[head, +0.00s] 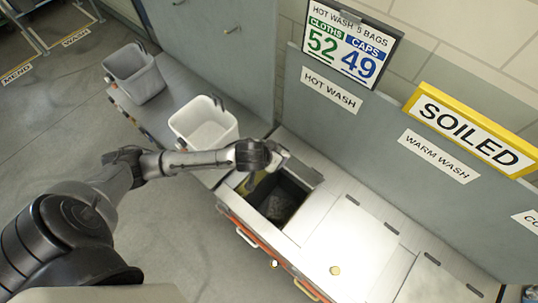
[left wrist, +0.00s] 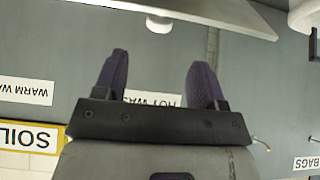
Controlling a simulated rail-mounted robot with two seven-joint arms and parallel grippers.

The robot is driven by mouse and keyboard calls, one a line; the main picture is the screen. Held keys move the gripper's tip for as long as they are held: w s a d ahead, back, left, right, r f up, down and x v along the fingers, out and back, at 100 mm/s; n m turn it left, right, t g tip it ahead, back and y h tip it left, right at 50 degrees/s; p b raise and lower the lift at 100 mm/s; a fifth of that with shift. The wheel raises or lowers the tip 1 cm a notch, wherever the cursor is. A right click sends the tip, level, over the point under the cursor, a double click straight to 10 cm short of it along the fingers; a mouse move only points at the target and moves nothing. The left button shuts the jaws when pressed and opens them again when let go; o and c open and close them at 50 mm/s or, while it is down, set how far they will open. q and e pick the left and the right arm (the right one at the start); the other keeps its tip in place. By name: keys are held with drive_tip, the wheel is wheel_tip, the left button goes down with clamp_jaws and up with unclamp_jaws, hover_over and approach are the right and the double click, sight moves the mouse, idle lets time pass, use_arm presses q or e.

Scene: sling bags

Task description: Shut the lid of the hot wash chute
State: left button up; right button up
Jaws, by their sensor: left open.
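The hot wash chute (head: 279,203) is an open, dark square hole in the pale counter, below the HOT WASH label, with something dark inside. Its lid looks to be the pale panel (head: 301,171) raised at the back edge of the hole, partly hidden by my gripper. My left gripper (head: 275,160) is over the back left corner of the hole, close to that panel; contact cannot be told. In the left wrist view its two dark purple fingers (left wrist: 160,72) are apart with nothing between them. A white panel edge (left wrist: 190,14) crosses the top there. My right gripper is not in view.
Flat closed lids (head: 347,246) continue along the counter to the right. A white bin (head: 204,124) and a grey bin (head: 134,75) stand to the left. The grey wall panel (head: 385,125) with signs rises behind. A yellow-framed SOILED sign (head: 470,130) hangs on it.

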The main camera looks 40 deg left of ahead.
use_arm(q)
drive_tip(key=shift+v, duration=1.85)
drive_tip(key=shift+c, duration=0.5)
